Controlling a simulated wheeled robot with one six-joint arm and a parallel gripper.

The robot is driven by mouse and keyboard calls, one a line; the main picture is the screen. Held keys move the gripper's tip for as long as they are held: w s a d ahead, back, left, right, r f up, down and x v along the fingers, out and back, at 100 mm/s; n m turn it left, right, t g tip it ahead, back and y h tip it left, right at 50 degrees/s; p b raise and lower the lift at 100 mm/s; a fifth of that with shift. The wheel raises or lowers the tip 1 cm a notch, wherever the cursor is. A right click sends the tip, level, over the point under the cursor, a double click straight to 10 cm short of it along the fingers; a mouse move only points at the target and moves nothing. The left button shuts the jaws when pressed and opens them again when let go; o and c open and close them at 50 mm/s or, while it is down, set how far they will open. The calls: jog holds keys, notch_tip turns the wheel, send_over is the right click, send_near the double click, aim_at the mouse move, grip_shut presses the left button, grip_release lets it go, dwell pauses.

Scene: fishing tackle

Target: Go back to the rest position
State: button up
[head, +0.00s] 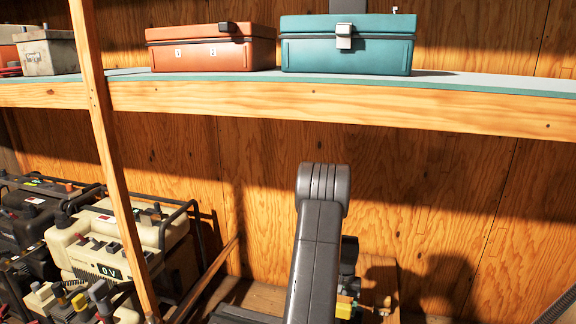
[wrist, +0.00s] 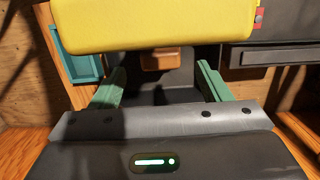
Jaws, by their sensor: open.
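My gripper (wrist: 160,82) shows in the wrist view, with its two green fingers wide apart and nothing between them. A yellow block-like thing (wrist: 150,24) fills the top of that view, just past the fingertips; I cannot tell whether they touch it. A small brown block (wrist: 162,59) shows beyond the gap between the fingers. In the head view my dark grey arm stands low in the middle and hides the gripper.
A shelf (head: 300,101) crosses above my arm, bearing an orange box (head: 210,56) and a teal box (head: 346,55). A wooden post (head: 108,150) stands at left. Beige battery-like units (head: 105,245) crowd the lower left. A wooden wall is behind.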

jog(key=shift+f, duration=0.1)
notch_tip(320, 180, down, 3)
jog(key=shift+f+b, duration=0.1)
jog(key=shift+b, duration=0.55)
jog(key=shift+w+r+p, duration=0.15)
jog(key=shift+r+p, duration=0.15)
jog(key=shift+r, duration=0.05)
notch_tip(320, 180, up, 12)
jog(key=w+p, duration=0.1)
jog(key=p, duration=0.3)
jog(key=f+b, duration=0.1)
jog(key=f, duration=0.3)
jog(key=s+f+b, duration=0.1)
jog(key=f+b, duration=0.1)
jog(key=f, duration=0.3)
jog(key=f+b, duration=0.2)
jog(key=f, duration=0.2)
jog(key=shift+s+f, duration=0.15)
jog(key=shift+f, duration=0.1)
notch_tip(320, 180, up, 10)
jog(key=p, duration=0.4)
jog(key=a+r+n+p, duration=0.2)
jog(key=a+r+p, duration=0.4)
jog(key=a+r, duration=0.35)
jog(key=s+a+r+n+p, duration=0.1)
jog(key=s+a+p, duration=0.6)
jog(key=p, duration=1.3)
jog(key=shift+s, duration=0.6)
